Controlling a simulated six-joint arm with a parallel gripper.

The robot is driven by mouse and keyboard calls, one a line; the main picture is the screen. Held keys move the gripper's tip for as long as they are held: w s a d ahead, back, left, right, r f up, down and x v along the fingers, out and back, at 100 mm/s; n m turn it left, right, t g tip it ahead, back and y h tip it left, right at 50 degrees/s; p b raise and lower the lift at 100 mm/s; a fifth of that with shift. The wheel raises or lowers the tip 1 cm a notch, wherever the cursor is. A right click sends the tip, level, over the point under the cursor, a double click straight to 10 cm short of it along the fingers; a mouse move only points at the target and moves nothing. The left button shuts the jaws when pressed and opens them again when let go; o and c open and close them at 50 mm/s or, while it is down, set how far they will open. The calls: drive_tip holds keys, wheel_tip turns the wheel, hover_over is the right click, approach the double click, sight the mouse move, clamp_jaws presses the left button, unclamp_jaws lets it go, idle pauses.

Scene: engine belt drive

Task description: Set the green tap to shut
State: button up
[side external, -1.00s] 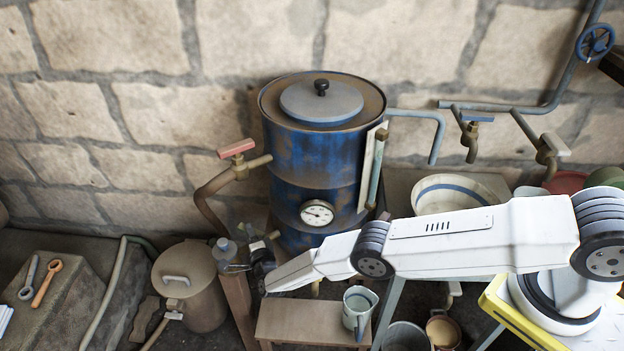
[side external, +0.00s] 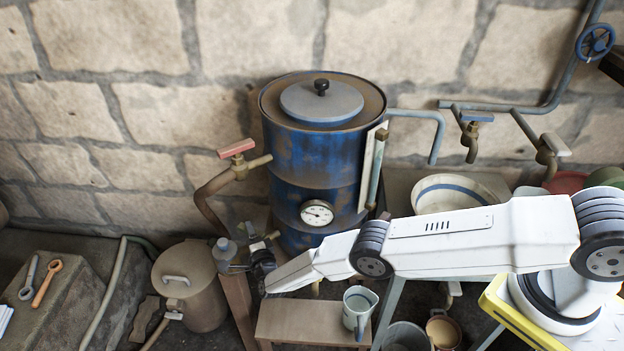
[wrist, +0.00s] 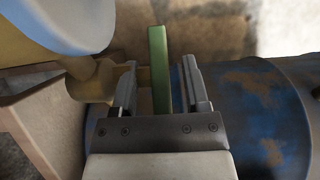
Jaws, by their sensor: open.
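The green tap's handle (wrist: 158,60) is a flat green bar that stands upright in the wrist view, across its brass body (wrist: 93,80). My gripper (wrist: 160,64) is open, with one finger on each side of the bar. Gaps show between the bar and both fingers. The bar's lower end is hidden behind the gripper's palm. In the side view my gripper (side external: 246,258) is low at the left of the blue drum. There the tap is small and mostly hidden.
The blue drum (side external: 285,165) with a gauge (side external: 317,213) stands just right of my gripper. A red-handled tap (side external: 237,149) sits above. A jug (side external: 359,308) stands on a low bench (side external: 290,323).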

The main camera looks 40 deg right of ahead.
drive_tip(key=shift+s+a, duration=0.1)
drive_tip(key=shift+s, duration=0.05)
drive_tip(key=v, duration=0.7)
idle(0.4)
drive_tip(key=shift+s, duration=0.1)
